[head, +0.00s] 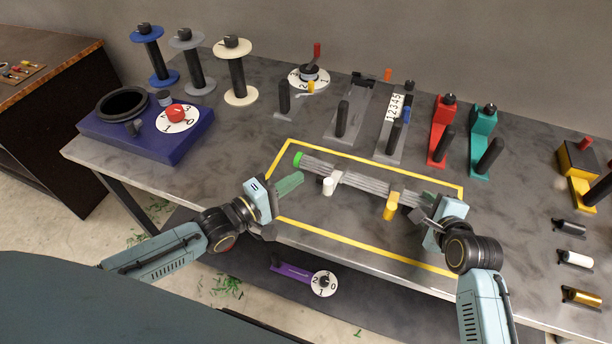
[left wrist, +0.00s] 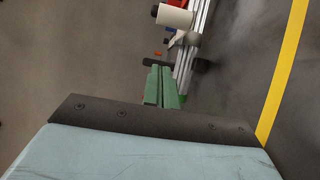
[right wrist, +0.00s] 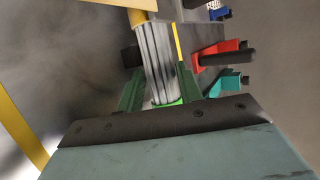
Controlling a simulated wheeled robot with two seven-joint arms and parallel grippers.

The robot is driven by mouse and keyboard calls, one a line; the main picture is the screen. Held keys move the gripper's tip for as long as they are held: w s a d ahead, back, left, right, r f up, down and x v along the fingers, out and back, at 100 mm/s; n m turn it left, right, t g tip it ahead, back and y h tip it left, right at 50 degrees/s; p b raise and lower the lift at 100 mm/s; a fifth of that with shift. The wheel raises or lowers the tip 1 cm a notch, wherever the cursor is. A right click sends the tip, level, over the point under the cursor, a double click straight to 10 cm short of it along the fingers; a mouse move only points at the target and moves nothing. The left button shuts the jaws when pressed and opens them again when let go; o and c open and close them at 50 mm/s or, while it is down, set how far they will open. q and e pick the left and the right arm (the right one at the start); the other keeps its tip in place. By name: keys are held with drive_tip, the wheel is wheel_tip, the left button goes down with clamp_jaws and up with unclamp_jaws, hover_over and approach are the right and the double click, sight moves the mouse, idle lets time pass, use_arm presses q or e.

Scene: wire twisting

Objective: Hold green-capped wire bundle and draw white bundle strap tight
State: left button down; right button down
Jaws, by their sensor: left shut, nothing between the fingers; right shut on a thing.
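The grey wire bundle (head: 362,184) lies inside the yellow outline on the table, with a green cap (head: 299,159) at its left end. The white strap (head: 328,187) with its white knob sits on the left part; the knob also shows in the left wrist view (left wrist: 175,17). A yellow strap with its knob (head: 390,208) sits on the right part. My right gripper (head: 424,210) is shut on the bundle's right end; a green end (right wrist: 168,103) shows between its fingers. My left gripper (head: 300,177) is shut and empty, near the bundle's left end and apart from the white knob.
Spools (head: 237,70), a blue base with a red knob (head: 176,114), and grey, red (head: 440,132) and teal (head: 480,140) fixtures stand behind the outline. Small cylinders (head: 575,260) lie at the right. A purple dial piece (head: 298,277) is below the front edge.

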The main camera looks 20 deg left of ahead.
sight(328, 187)
use_arm(q)
drive_tip(key=v, duration=0.6)
idle(0.3)
drive_tip(key=shift+w, duration=0.6)
drive_tip(key=shift+w+d, duration=0.35)
drive_tip(key=shift+w, duration=0.2)
drive_tip(key=x, duration=0.9)
drive_tip(key=s+d, duration=0.2)
drive_tip(key=shift+s+f, duration=0.1)
drive_tip(key=shift+s, duration=0.25)
use_arm(e)
drive_tip(key=shift+r, duration=0.1)
use_arm(q)
drive_tip(key=shift+s+d, duration=0.3)
use_arm(e)
drive_tip(key=shift+w, duration=0.1)
